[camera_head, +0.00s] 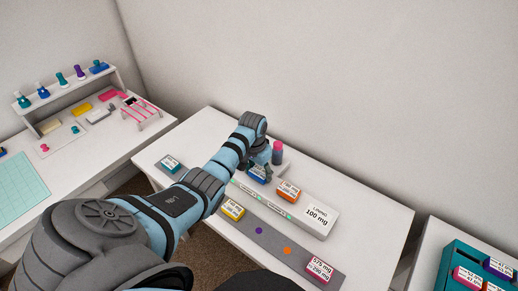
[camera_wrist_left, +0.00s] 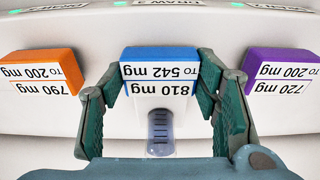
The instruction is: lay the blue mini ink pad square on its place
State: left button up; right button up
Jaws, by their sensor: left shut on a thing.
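The blue mini ink pad (camera_wrist_left: 160,54) is a small block with a blue top and a white label reading 810 to 542 mg. It sits between the green fingers of my left gripper (camera_wrist_left: 158,88), which is shut on it. In the head view the blue pad (camera_head: 258,174) shows under my left gripper (camera_head: 262,168), over the white box (camera_head: 315,228). I cannot tell whether it touches the box. A grey strip (camera_head: 270,240) along the table front has a purple dot and an orange dot. My arm hides part of the strip. My right gripper is not in view.
An orange pad (camera_wrist_left: 42,72) and a purple pad (camera_wrist_left: 282,58) flank the blue one. Teal (camera_head: 170,163), yellow (camera_head: 232,210) and pink (camera_head: 319,268) pads sit on the strip. A teal rack (camera_head: 455,262) is at right.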

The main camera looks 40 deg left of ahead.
aim_at(256, 175)
pick_arm(q)
jog(key=o, duration=1.1)
jog(key=shift+o, duration=0.2)
notch_tip(256, 175, up, 12)
jog(key=s+p, duration=0.1)
jog(key=p, duration=0.1)
jog(key=shift+s+p, duration=0.2)
jog(key=shift+p, duration=0.2)
jog(key=shift+r, duration=0.1)
